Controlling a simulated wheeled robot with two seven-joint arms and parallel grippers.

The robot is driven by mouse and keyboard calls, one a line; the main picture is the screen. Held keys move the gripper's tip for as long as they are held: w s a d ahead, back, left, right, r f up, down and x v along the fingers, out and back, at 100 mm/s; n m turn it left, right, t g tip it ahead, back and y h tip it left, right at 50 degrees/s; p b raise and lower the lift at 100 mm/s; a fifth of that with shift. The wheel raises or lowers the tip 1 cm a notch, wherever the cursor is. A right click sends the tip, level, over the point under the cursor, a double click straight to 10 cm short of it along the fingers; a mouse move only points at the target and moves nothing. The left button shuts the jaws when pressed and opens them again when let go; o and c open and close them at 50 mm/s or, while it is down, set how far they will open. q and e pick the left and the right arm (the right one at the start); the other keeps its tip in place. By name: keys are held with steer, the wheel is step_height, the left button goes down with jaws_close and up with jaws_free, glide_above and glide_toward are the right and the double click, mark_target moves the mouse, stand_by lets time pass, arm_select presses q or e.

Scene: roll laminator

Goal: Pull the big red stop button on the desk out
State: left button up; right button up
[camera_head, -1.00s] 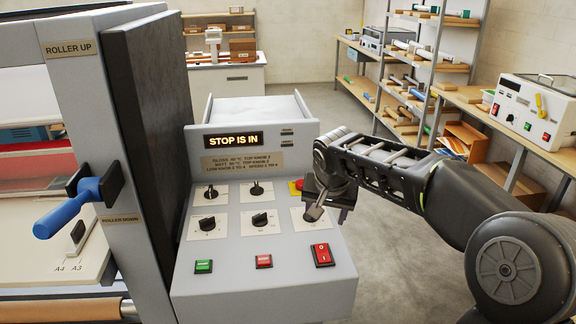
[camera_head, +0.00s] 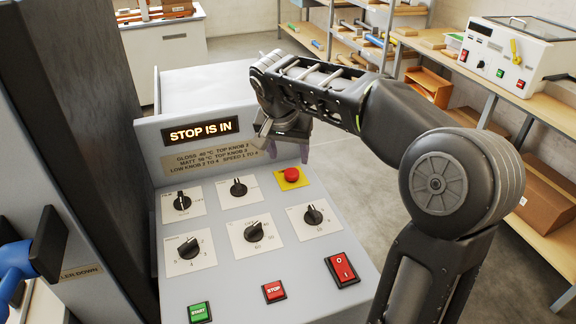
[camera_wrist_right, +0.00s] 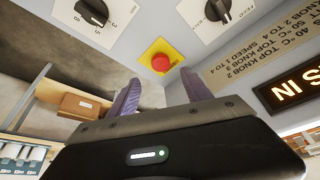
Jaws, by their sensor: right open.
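The big red stop button (camera_head: 291,174) sits on a yellow square plate at the upper right of the grey desk panel. It also shows in the right wrist view (camera_wrist_right: 160,62), in front of the fingers and apart from them. The display (camera_head: 200,131) reads "STOP IS IN". My right gripper (camera_head: 289,150) is just behind and above the button in the head view. Its two purple fingers (camera_wrist_right: 161,88) are spread, with nothing between them. The left gripper is not in view.
Several black knobs (camera_head: 254,231) stand close to the button. A green start button (camera_head: 200,312), a red stop key (camera_head: 274,291) and a red rocker switch (camera_head: 342,269) lie along the panel's front. A blue-handled lever (camera_head: 18,266) is at the left. Open floor lies right of the desk.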

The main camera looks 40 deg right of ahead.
mark_target(291, 172)
steer(key=shift+p+x, duration=0.75)
steer(key=shift+x, duration=3.25)
steer(key=shift+c, duration=0.5)
jaws_close()
steer(key=shift+w, duration=0.1)
